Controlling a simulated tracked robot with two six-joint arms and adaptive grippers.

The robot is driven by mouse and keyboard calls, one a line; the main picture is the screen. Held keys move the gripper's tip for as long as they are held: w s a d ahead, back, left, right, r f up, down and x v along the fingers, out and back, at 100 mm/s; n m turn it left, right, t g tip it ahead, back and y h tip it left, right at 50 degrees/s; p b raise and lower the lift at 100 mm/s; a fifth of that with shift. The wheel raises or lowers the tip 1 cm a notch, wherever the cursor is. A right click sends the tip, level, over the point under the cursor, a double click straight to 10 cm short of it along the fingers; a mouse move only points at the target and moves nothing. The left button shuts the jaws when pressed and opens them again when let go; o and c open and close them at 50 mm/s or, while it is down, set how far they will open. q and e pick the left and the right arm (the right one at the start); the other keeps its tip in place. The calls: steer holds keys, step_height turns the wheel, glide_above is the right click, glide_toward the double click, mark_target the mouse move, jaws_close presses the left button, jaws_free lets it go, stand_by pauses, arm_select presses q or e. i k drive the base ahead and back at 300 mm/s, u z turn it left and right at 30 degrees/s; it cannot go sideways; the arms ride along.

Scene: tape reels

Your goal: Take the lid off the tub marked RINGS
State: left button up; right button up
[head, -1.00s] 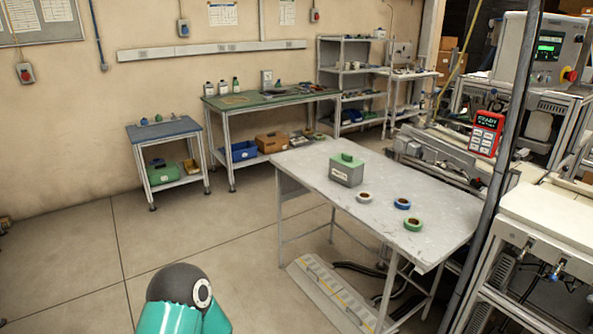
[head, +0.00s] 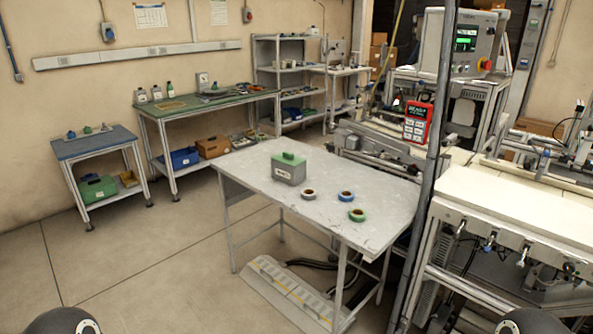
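A grey tub with a green lid (head: 288,157) stands upright on the light grey table (head: 360,196). The lid sits on top of the tub (head: 288,174). A pale label shows on the tub's front, but its letters are too small to read. Neither gripper is in the head view. Only rounded dark parts of my arms show at the bottom edge, well apart from the table.
A white-grey tape reel (head: 308,194), a blue reel (head: 346,196) and a green reel (head: 357,215) lie on the table right of the tub. A grey post (head: 434,170) stands at the table's right side. Open floor (head: 130,260) lies to the left.

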mark_target(293, 175)
steer(key=u, duration=0.35)
steer(key=k, duration=1.05)
steer(key=u, duration=0.95)
steer(key=i, duration=2.65)
steer(key=z, duration=1.3)
steer(key=i, duration=1.05)
steer(key=z, duration=0.8)
steer(key=k, duration=0.55)
